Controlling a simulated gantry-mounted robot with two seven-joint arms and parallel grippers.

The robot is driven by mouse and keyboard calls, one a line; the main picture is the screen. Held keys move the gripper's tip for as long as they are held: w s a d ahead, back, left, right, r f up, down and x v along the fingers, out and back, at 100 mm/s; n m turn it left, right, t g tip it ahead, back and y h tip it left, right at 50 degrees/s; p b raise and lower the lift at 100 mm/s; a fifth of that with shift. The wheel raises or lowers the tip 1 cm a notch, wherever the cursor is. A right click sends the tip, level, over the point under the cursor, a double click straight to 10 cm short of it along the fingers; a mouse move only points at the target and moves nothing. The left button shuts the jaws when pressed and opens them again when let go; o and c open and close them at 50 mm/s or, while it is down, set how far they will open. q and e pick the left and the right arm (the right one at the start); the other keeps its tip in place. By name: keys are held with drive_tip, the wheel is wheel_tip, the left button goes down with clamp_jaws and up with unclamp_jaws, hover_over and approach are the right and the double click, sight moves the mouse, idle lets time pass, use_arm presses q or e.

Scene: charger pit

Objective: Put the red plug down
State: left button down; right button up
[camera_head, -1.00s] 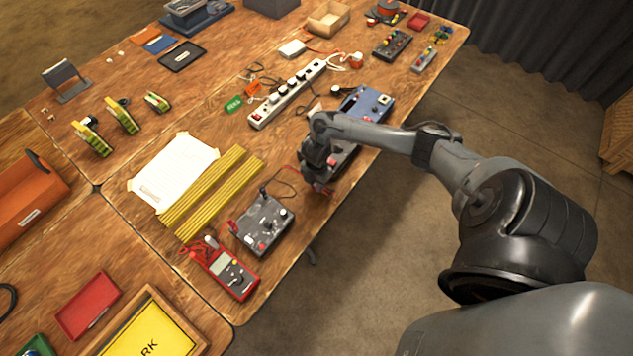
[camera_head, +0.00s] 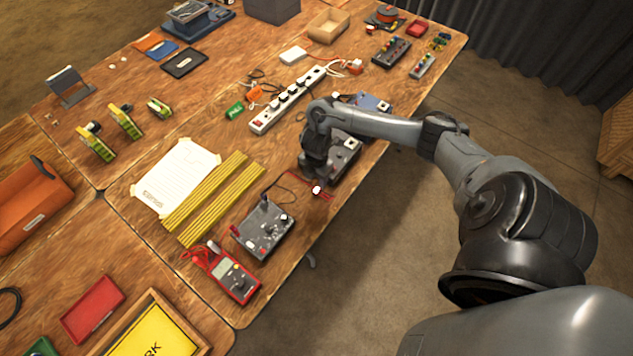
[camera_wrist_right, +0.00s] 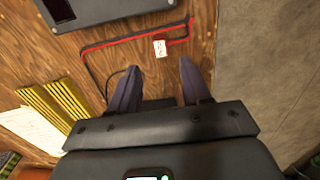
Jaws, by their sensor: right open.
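The red plug (camera_head: 317,190), with a white label, lies on the wooden table near its right edge. A red cable runs from it. In the right wrist view the plug (camera_wrist_right: 160,47) lies on bare wood, just beyond the gap between my fingertips. My right gripper (camera_head: 314,176) is above and just behind the plug in the head view, apart from it. Its two fingers (camera_wrist_right: 159,65) are spread, with nothing between them. My left gripper is not in view.
A grey device box (camera_head: 264,228) and a red multimeter (camera_head: 234,276) stand nearer on the table. Another grey box (camera_head: 346,160) is behind my gripper. Yellow strips (camera_head: 222,200) lie to the left. The table edge (camera_head: 325,215) is close on the right.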

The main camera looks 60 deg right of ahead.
wheel_tip(320, 180, up, 4)
drive_tip(key=p, duration=0.1)
drive_tip(key=a+f+t, duration=0.1)
drive_tip(key=a, duration=0.4)
drive_tip(key=w+a+t, duration=0.1)
drive_tip(key=a, duration=0.5)
drive_tip(key=w+a+f+t+y, duration=0.1)
drive_tip(key=a, duration=0.5)
drive_tip(key=shift+a+f+t+p, duration=0.1)
drive_tip(key=shift+f+t+p, duration=0.2)
drive_tip(key=s+a+r+m+t, duration=0.2)
drive_tip(key=s+a+r+m, duration=0.2)
drive_tip(key=a+r+m, duration=0.45)
drive_tip(key=s+d+r+m+g, duration=0.1)
drive_tip(key=s+r+m+g, duration=0.1)
drive_tip(key=s+m, duration=0.3)
drive_tip(key=s, duration=0.4)
drive_tip(key=shift+s+d+r+m+h, duration=0.25)
drive_tip(key=shift+s+d+m+h, duration=0.05)
drive_tip(key=shift+s+m+h, duration=0.1)
